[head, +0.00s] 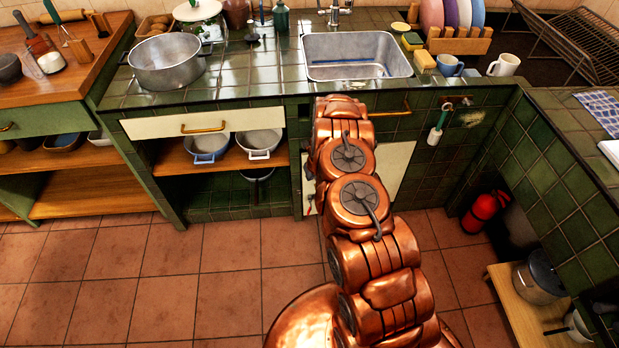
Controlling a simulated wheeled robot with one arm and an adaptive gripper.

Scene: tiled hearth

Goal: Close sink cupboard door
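The sink (357,58) is set in the green tiled counter. Below it a cream door panel (394,168) shows on both sides of my copper arm, which covers its middle. I take this panel to be the sink cupboard door. I cannot tell whether it stands ajar or flush. A brass handle (392,112) is on the green front above the panel, right of my arm. My arm reaches forward to the cupboard front under the sink. My gripper is hidden behind the arm's links, so its fingers and any contact with the door do not show.
Left of the sink cupboard is an open shelf with a blue pot (206,146) and a white pot (259,143). A red fire extinguisher (484,211) stands at right, near a low wooden stand (528,316). The tiled floor (180,270) at left is clear.

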